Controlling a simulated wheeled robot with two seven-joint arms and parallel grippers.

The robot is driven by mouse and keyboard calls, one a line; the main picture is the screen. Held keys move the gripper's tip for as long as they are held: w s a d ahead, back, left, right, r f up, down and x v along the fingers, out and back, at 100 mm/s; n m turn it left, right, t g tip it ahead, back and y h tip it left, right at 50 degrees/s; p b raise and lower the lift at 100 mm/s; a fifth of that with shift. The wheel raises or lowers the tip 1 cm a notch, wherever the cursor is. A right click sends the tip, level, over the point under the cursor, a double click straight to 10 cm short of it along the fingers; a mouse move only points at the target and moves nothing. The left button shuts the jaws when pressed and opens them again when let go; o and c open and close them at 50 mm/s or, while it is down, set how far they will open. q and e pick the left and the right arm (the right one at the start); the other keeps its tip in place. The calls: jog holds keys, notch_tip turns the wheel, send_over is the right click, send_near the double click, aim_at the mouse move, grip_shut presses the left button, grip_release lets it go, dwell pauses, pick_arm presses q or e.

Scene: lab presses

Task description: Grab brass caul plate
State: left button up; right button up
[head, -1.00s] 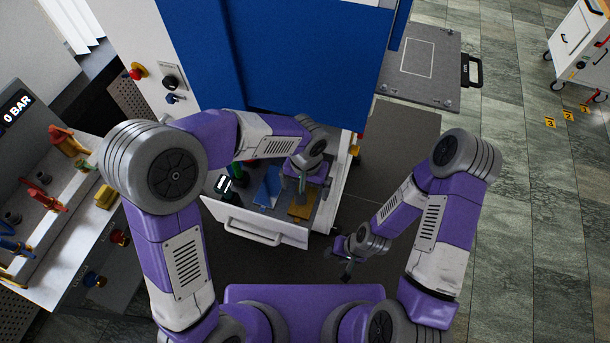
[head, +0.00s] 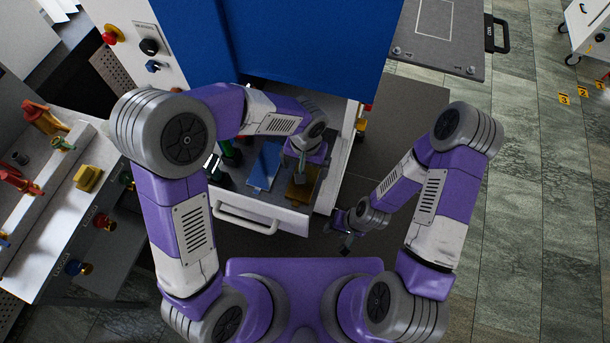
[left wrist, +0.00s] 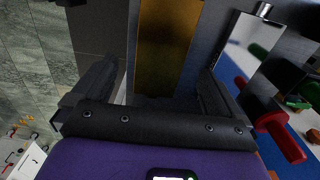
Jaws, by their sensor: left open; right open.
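The brass caul plate (head: 301,190) lies in the open drawer (head: 214,198) of the press, at the drawer's right side. My left gripper (head: 302,172) is over the plate, pointing down, and hides part of it. In the left wrist view the brass plate (left wrist: 166,50) shows as a long golden strip between the two spread fingers of the left gripper (left wrist: 152,85). I cannot tell how far the fingertips are above it. My right gripper (head: 346,236) is open and empty, right of the drawer and well away from the plate.
A blue plate (head: 264,165) lies left of the brass one, with green-handled tools (head: 230,152) beside it. The drawer front has a white handle (head: 246,217). The blue press panel (head: 300,45) rises behind. A bench with knobs and fittings (head: 88,178) stands at left.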

pick_arm(q)
notch_tip(320, 180, down, 5)
jog(key=shift+w+r, duration=0.1)
jog(key=shift+r, duration=0.05)
jog(key=shift+c, duration=0.2)
jog(key=shift+r, duration=0.1)
jog(key=c, duration=1.4)
